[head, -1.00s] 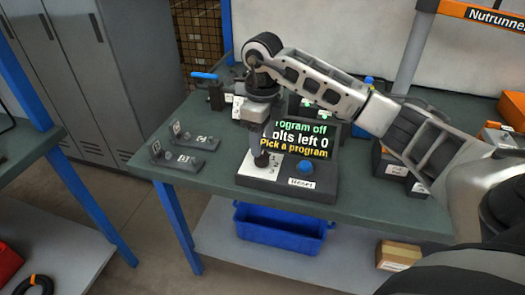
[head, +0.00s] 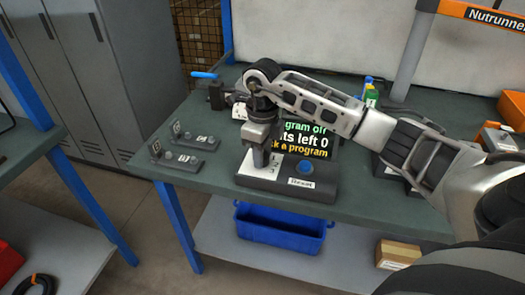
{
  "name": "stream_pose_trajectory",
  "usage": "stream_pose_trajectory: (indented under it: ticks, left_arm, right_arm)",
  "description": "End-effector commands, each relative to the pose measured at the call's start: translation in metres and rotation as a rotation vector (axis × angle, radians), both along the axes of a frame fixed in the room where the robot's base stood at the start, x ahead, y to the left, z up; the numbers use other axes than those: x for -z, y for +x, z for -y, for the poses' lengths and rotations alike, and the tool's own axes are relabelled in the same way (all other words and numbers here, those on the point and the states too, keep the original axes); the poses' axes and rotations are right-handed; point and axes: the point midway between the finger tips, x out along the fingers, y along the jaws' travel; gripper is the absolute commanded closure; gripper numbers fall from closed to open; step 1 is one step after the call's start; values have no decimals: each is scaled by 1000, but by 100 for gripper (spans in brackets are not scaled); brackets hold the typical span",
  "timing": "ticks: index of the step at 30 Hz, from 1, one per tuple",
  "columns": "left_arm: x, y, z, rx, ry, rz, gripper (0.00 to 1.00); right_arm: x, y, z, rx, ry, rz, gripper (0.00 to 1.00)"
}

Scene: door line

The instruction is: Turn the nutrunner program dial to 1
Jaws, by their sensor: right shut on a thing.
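The nutrunner controller (head: 255,184) is a dark box on the bench, with a screen (head: 308,137) behind its panel. The readable screen text includes "program off", "left 0" and "a program", partly covered by my arm. My right gripper (head: 260,164) points down at the left part of the panel and is shut on the program dial. The dial itself is hidden by the fingers; white marks (head: 276,165) show just right of them. A blue round button (head: 305,167) sits to the right, above a "Reset" label (head: 301,183). My left gripper is not in view.
Two small fixtures (head: 178,157) stand on the green bench (head: 225,150) left of the controller. A clamp with a blue handle (head: 206,76) stands behind them. A blue bin (head: 280,229) sits on the shelf below. Boxes stand to the right.

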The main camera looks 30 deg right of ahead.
Motion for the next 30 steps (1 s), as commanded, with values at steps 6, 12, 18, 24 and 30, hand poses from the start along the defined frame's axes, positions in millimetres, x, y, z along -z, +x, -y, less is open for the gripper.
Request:
stream_pose_trajectory:
  ticks: [6, 12, 18, 24, 30]
  left_arm:
    - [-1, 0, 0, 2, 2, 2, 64]
    - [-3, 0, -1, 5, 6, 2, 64]
    - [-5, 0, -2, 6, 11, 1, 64]
    - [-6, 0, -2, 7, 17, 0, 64]
    - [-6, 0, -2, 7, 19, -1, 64]
  right_arm:
    - [-1, 0, 0, 43, 1, 1, 89]
    - [-1, 0, 0, 156, 1, 0, 89]
    - [-2, 0, 0, 317, 0, 1, 89]
    - [-2, 0, 0, 473, 1, 2, 89]
    - [-2, 0, -1, 594, 0, 1, 89]
